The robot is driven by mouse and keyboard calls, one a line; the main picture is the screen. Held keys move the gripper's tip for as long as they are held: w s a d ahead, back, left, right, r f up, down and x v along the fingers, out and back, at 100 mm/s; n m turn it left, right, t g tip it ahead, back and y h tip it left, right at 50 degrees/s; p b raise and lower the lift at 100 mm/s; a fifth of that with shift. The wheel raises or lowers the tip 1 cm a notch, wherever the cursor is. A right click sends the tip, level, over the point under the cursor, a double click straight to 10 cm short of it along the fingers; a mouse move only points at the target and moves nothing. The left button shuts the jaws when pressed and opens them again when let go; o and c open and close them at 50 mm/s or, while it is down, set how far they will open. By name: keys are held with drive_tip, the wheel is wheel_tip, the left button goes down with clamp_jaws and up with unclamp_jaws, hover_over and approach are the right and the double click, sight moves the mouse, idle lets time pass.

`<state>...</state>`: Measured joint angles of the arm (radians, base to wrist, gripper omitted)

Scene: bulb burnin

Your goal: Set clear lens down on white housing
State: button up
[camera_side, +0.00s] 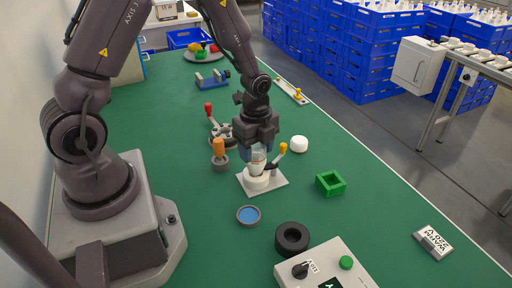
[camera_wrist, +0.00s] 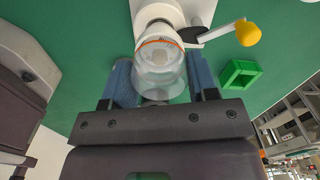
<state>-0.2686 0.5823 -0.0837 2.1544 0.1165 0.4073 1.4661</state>
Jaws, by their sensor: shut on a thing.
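The clear lens (camera_side: 258,159) is a see-through cup shape held upright between the fingers of my gripper (camera_side: 258,151). In the wrist view the lens (camera_wrist: 160,78) sits between the two blue fingers of my gripper (camera_wrist: 159,66), which are shut on it. The white housing (camera_side: 257,182) is a round white body on a light square plate, directly below the lens. In the wrist view the housing (camera_wrist: 157,13) shows beyond the lens rim, with an orange ring seen at or through the lens. I cannot tell whether lens and housing touch.
A lever with a yellow knob (camera_side: 283,147) stands beside the housing, close to my gripper. A green square frame (camera_side: 330,183), white cap (camera_side: 299,144), blue-filled dish (camera_side: 249,215) and black ring (camera_side: 292,238) stand around.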

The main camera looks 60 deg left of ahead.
sight(256, 145)
drive_tip(key=shift+f, duration=0.55)
idle(0.6)
drive_tip(key=o, duration=1)
drive_tip(key=shift+c, duration=0.2)
wheel_tip(256, 145, up, 13)
